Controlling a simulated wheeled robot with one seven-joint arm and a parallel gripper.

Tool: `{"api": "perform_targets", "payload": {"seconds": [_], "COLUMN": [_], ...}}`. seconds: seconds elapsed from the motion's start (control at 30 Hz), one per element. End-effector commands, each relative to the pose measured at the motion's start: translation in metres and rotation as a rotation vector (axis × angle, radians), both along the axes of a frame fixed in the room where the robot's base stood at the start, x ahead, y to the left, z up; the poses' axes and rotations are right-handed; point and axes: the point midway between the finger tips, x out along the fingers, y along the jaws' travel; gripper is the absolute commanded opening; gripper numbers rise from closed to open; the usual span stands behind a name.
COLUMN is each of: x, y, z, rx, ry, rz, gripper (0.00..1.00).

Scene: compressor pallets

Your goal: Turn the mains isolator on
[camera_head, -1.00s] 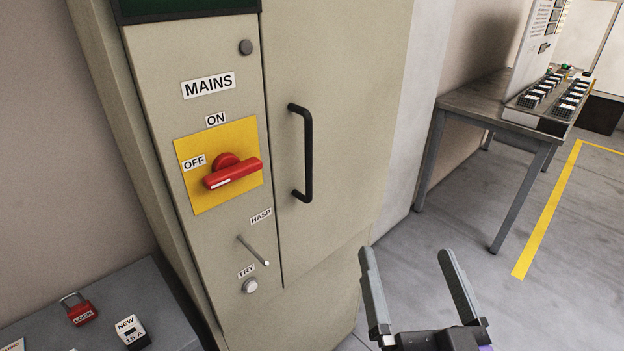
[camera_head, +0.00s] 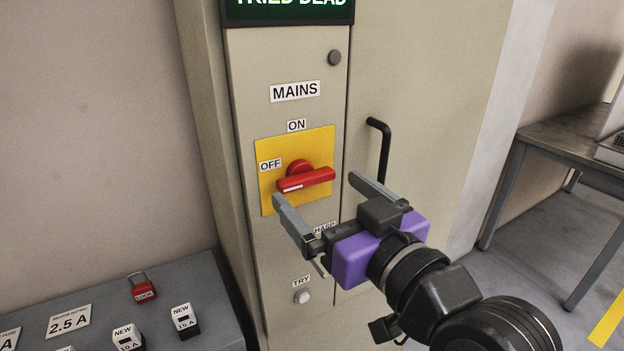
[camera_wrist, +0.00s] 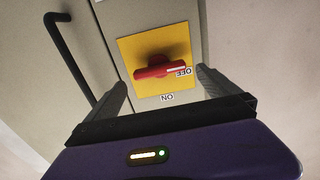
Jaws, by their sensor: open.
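The mains isolator is a red rotary handle (camera_head: 306,180) on a yellow plate (camera_head: 266,194) on the cabinet front. The handle lies roughly horizontal, its white-marked end toward the OFF label (camera_head: 270,165); the ON label (camera_head: 297,125) is above. My gripper (camera_head: 324,189) is open and empty, its fingers spread to either side of and just in front of the handle, apparently not touching. In the wrist view the red handle (camera_wrist: 160,71) appears upside down, between and beyond the two fingers.
A black door handle (camera_head: 380,150) is right of the isolator. A hasp rod and a TRY button (camera_head: 301,297) are below. A green-lit sign (camera_head: 290,8) reads "TRIED DEAD". A grey bench (camera_head: 215,290) at lower left holds a red padlock (camera_head: 143,287) and fuse blocks. A table stands at right.

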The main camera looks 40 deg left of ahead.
Motion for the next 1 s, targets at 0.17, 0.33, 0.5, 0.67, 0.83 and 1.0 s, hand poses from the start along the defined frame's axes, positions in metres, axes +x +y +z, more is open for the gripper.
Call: {"api": "perform_targets", "payload": {"seconds": [0.17,0.33,0.5,0.67,0.83,1.0], "x": [0.009,0.015,0.016,0.016,0.016,0.016], "y": [0.024,0.035,0.038,0.037,0.037,0.037], "z": [0.001,0.000,0.000,0.000,0.000,0.000], "rx": [0.001,0.001,0.001,0.001,0.001,0.001], "ry": [0.000,0.000,-0.002,-0.001,0.000,0.001], "rz": [0.001,-0.002,-0.002,-0.002,-0.002,-0.002], "gripper": [1.00,1.00,1.00,0.94,0.61,0.43]}}
